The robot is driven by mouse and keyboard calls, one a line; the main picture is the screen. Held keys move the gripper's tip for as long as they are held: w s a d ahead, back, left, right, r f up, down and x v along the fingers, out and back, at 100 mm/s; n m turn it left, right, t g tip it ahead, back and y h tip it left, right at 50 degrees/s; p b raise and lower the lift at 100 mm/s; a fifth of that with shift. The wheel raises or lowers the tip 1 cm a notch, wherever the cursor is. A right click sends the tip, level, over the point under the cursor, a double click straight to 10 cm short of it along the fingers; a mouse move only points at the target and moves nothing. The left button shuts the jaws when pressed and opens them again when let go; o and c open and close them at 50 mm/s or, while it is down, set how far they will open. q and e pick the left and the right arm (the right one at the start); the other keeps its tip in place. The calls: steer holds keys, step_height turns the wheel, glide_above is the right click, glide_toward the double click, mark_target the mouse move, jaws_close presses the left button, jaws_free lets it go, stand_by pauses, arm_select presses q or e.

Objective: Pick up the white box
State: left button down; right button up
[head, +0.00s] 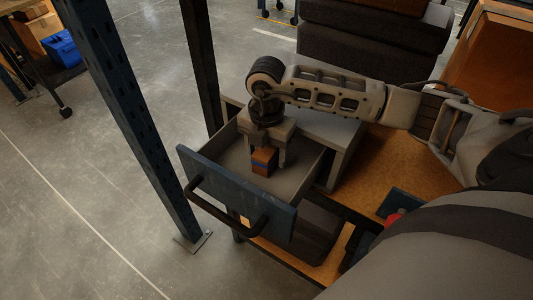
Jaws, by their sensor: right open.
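My right gripper (265,150) points down into an open drawer (223,165), with its arm coming in from the right. Its two fingers are open, one on each side of a small box (263,163). This box looks brown-orange with a blue patch low on it, not white. It is inside the drawer; I cannot tell whether the fingers touch it. The gripper hides part of the box's top. I see no clearly white box. My left gripper is out of view.
The drawer has a blue front with a dark handle (228,222). A blue upright post (135,115) stands left of it, and a dark post (202,65) behind. A brown wooden surface (400,165) lies to the right. Grey floor at left is mostly clear.

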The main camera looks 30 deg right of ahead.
steer(key=shift+f, duration=0.9)
steer(key=c, duration=1.1)
steer(key=shift+r, duration=0.15)
